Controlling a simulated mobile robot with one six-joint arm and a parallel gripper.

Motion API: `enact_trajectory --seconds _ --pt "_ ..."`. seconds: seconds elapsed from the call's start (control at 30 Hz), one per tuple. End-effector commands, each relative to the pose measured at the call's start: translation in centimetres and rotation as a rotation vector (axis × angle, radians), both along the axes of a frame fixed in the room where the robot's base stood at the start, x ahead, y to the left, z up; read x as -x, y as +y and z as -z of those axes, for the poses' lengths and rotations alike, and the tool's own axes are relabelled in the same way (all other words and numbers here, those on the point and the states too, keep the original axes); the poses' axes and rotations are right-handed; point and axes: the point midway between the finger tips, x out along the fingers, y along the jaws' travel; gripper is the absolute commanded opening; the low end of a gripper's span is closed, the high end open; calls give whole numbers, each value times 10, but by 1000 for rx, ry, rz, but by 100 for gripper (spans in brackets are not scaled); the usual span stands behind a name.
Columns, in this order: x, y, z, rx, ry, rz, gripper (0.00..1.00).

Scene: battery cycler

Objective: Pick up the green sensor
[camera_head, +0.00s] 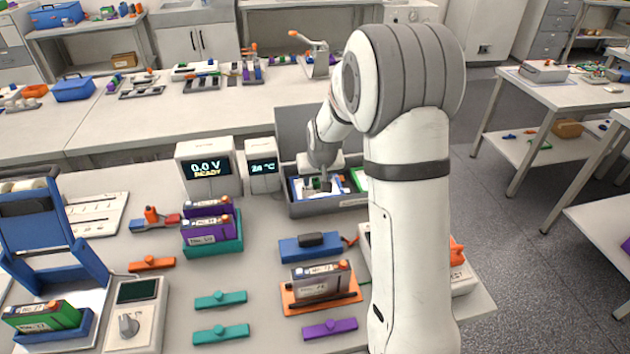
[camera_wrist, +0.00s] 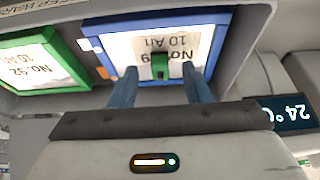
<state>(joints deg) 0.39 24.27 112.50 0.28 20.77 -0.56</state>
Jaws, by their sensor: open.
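The green sensor (camera_wrist: 160,66) is a small dark green block in the wrist view, against the white label of a blue-framed battery (camera_wrist: 223,42). My gripper (camera_wrist: 161,74) is open, with one finger on each side of the sensor and visible gaps between. Whether the sensor rests on the battery I cannot tell. In the head view my gripper (camera_head: 318,184) is down inside a grey bin (camera_head: 318,208) behind the bench's middle. The sensor is too small to make out surely there.
A green-framed battery (camera_wrist: 66,77) lies beside the blue one in the bin. The bin's raised lid (camera_head: 298,130) stands behind my wrist. A temperature display (camera_head: 262,170) and a voltage display (camera_head: 208,168) stand left of the bin. A blue clamp (camera_head: 310,246) lies in front.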

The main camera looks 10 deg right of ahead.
Motion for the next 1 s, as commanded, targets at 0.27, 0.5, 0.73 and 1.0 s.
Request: enact_trajectory --seconds 0.27,0.5,0.73,1.0 --pt "-4 0 8 0 -2 0 44" --pt "-4 1 8 -1 -1 -1 31" --pt "-3 1 8 -1 -1 -1 12" --pt "-3 1 8 -1 -1 -1 0"
